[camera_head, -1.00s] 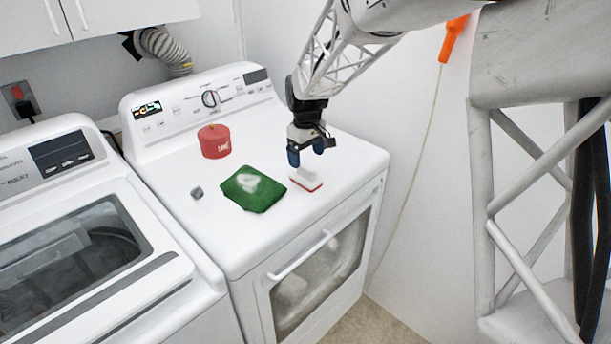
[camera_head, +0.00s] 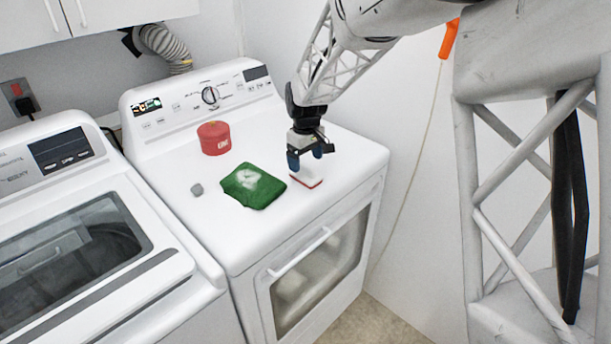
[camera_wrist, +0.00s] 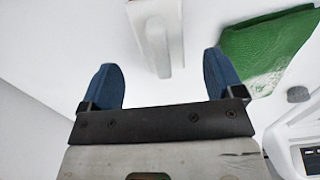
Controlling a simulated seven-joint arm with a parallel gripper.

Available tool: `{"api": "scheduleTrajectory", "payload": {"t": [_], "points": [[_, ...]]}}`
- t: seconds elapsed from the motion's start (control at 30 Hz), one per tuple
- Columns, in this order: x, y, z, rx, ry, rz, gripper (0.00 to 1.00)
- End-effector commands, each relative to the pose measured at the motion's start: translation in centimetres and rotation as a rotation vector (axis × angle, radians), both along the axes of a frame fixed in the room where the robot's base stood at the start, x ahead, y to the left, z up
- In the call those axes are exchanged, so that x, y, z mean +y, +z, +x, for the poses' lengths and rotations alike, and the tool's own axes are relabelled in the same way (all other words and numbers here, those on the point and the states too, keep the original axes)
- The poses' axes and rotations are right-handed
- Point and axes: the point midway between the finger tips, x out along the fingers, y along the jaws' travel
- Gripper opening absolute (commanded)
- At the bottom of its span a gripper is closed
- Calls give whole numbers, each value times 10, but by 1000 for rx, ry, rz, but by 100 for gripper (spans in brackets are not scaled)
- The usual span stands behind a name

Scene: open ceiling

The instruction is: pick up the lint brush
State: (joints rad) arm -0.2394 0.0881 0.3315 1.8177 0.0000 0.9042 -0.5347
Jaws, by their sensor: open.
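The lint brush (camera_head: 308,181), white with a red lower edge, lies on the white dryer top near its front right. My gripper (camera_head: 305,163) is just above it, pointing down, and partly hides it. In the wrist view the brush's white handle (camera_wrist: 158,40) shows between and beyond the two blue fingertips of my gripper (camera_wrist: 160,72). The fingers are apart with nothing held between them. I cannot tell the exact height gap between fingertips and handle.
A green cloth packet (camera_head: 262,193) lies just left of the brush.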

Motion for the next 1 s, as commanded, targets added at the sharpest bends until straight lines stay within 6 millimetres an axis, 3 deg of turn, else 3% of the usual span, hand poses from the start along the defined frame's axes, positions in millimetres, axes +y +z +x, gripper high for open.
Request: {"api": "scheduleTrajectory", "payload": {"t": [0.27, 0.7, 1.0], "points": [[0, -7, 0, 2, 0, -1, 87], [1, -50, 0, 2, 0, -1, 87], [1, -52, 0, 0, 0, 0, 87]]}}
